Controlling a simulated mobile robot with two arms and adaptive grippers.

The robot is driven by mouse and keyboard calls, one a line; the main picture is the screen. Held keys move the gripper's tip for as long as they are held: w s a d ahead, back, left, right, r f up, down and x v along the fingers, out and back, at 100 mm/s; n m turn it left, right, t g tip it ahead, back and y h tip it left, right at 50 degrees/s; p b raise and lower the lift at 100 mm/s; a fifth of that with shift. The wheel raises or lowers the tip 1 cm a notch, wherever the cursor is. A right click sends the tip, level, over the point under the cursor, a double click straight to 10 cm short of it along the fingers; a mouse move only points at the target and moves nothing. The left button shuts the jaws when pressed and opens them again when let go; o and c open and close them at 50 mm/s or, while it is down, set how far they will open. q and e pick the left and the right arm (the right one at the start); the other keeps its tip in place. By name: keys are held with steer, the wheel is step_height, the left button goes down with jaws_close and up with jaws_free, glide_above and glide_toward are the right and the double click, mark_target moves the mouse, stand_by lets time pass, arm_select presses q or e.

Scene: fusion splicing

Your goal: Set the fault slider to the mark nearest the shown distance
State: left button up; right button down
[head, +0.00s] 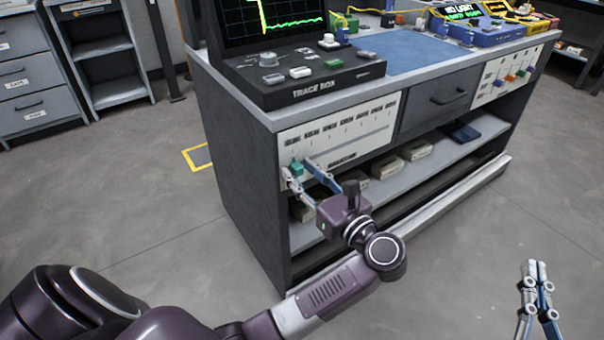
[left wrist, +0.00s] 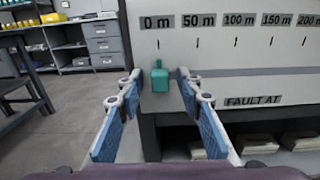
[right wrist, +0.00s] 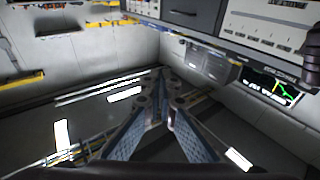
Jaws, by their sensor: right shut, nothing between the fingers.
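The fault slider is a teal knob (left wrist: 160,77) at the left end of the scale panel (left wrist: 240,58), below the 0 m mark. The knob also shows in the head view (head: 297,168). Marks for 0 m, 50 m, 100 m, 150 m and 200 m are readable in the left wrist view, above a "FAULT AT" label (left wrist: 253,100). My left gripper (left wrist: 159,85) is open, with one finger on each side of the knob and visible gaps. The trace box (head: 315,80) has a screen (head: 275,20) with a green trace; its distance is not readable. My right gripper (head: 537,268) is shut and empty, away from the bench.
The bench has a blue mat (head: 405,50) on top and a drawer (head: 440,98) right of the scale panel. Another panel with coloured sliders (head: 510,76) is further right. A shelf with several boxes (head: 385,168) lies below. The floor in front is clear.

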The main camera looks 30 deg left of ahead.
arm_select(q)
steer(key=shift+c, duration=0.3)
jaws_close()
steer(key=shift+w, duration=0.1)
